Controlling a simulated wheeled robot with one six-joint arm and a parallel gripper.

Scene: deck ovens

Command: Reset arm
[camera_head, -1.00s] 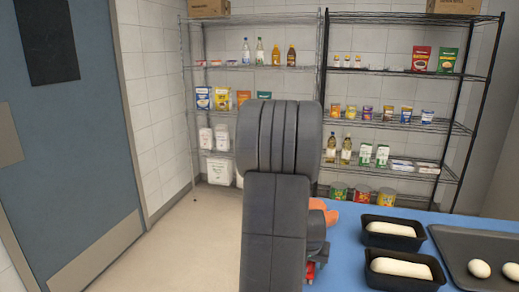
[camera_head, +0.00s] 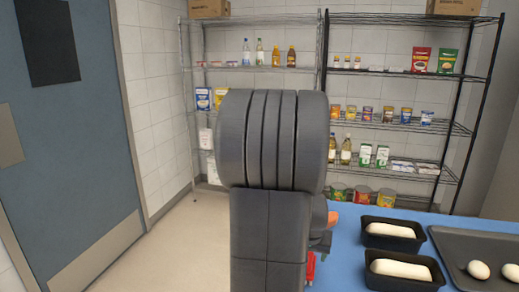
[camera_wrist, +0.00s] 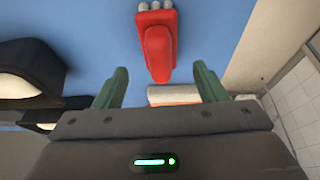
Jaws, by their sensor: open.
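My gripper (camera_wrist: 160,84) shows in the wrist view with two green fingers spread apart and nothing between their tips that I can see held. A red object with a rounded body and grey-white knobs (camera_wrist: 157,42) lies on the blue surface (camera_wrist: 90,25) beyond the fingers. A white and orange item (camera_wrist: 178,95) sits partly hidden behind the gripper body. In the head view my dark grey arm stands upright in the middle and hides the gripper. A red piece (camera_head: 310,267) and an orange piece (camera_head: 333,218) show just right of the arm.
Two black loaf tins with pale dough (camera_head: 398,229) (camera_head: 376,280) and a dark tray (camera_head: 450,245) with white dough balls lie on the blue table at right. Stocked wire shelves (camera_head: 400,72) stand behind. A blue door (camera_head: 70,150) is at left; floor between is clear.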

